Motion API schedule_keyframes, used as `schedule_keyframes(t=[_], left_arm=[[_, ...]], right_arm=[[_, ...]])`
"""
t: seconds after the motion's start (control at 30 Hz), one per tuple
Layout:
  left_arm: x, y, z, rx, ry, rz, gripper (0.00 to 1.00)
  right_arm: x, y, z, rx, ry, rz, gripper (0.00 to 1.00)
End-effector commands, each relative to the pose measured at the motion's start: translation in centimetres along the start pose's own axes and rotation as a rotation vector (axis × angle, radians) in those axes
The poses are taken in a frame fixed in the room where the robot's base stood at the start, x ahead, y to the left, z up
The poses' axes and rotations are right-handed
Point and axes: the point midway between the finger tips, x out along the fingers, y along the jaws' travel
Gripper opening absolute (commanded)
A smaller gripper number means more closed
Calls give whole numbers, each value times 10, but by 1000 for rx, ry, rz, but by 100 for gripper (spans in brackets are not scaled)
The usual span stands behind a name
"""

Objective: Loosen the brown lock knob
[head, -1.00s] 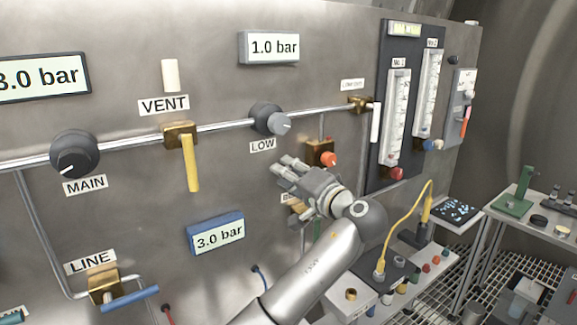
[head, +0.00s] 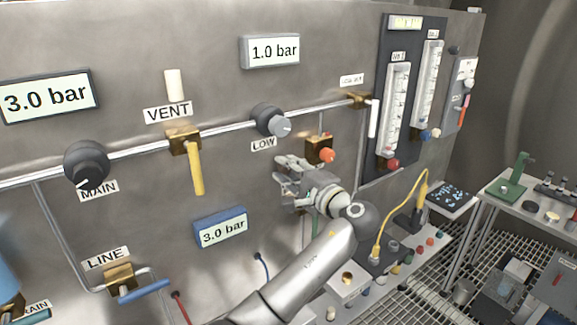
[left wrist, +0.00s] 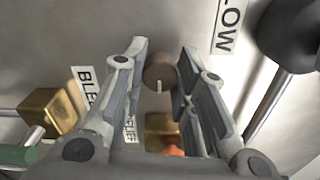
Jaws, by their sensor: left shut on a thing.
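The brown lock knob (left wrist: 159,71) is a small round knob with a pale mark line, seen in the left wrist view between my fingertips. My left gripper (left wrist: 160,75) is shut on it, one finger on each side. In the head view my left gripper (head: 283,172) is at the panel below the LOW knob (head: 271,120) and left of the brass valve with an orange knob (head: 327,155). The brown knob is hidden there by the fingers. My right gripper is not in view.
The brass valve body (left wrist: 160,127) and its orange knob (left wrist: 173,150) are close below the fingers. Another brass valve (left wrist: 48,110) is at left by the BLEED label, partly covered. The dark LOW knob (left wrist: 290,35) is at upper right. A bench (head: 395,255) with a yellow cable stands right.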

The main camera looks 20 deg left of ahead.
Motion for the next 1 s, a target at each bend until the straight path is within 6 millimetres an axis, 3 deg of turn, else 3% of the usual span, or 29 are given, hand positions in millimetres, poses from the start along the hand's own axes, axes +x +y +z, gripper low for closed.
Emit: schedule_keyframes(t=[0.47, 0.5, 0.63, 1.0], left_arm=[[0, 1, 0, 12, 1, 1, 3], [0, 1, 0, 11, 1, 1, 32], [0, 1, 0, 11, 1, 1, 48], [-3, 0, 0, 10, 1, 0, 49]], right_arm=[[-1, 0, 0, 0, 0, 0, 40], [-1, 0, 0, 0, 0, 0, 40], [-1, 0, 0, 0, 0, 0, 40], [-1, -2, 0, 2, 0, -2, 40]])
